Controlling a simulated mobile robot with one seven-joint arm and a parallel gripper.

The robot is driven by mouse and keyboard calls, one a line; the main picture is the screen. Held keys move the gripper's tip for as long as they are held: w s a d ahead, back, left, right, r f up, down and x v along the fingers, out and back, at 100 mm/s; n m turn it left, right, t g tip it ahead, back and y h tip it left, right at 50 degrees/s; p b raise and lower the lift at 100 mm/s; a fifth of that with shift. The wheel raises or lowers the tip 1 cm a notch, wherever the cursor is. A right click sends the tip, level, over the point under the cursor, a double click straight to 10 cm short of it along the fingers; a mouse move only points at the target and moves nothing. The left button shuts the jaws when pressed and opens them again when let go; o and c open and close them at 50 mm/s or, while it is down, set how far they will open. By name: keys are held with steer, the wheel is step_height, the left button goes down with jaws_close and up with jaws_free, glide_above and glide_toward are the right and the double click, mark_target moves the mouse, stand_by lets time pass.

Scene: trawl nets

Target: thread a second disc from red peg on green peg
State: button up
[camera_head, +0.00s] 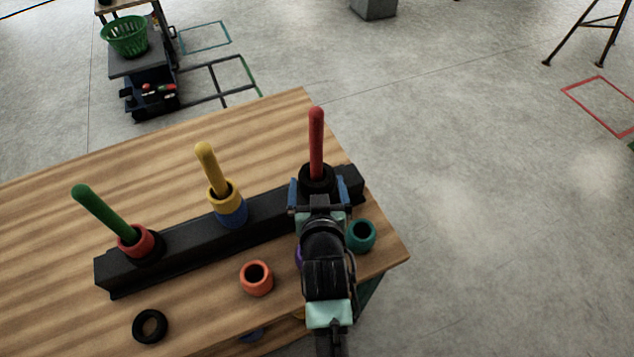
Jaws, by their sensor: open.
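The red peg (316,140) stands at the right end of a black base bar (180,248). A black disc (317,174) sits around the red peg's foot; anything beneath it is hidden by my gripper. My gripper (318,190) is open, with one blue fingertip on each side of the black disc; I cannot tell whether they touch it. The green peg (102,212) stands tilted in view at the left end of the bar. A red disc (136,240) is around its lower part, above a dark ring at its foot.
The middle yellow peg (208,168) carries a yellow disc (226,194) and a blue disc (231,214). Loose on the wooden table (60,220) lie an orange ring (256,278), a black ring (150,326) and a teal ring (361,236). A purple ring (298,257) is mostly hidden by my arm.

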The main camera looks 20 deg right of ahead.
mark_target(317, 184)
steer(key=shift+w+d+f, duration=0.1)
steer(key=shift+w, duration=0.2)
steer(key=shift+c, duration=0.3)
steer(key=c, duration=1.1)
step_height(317, 184, up, 22)
steer(key=p, duration=1.9)
steer(key=shift+f, duration=0.15)
steer(key=shift+c, duration=0.2)
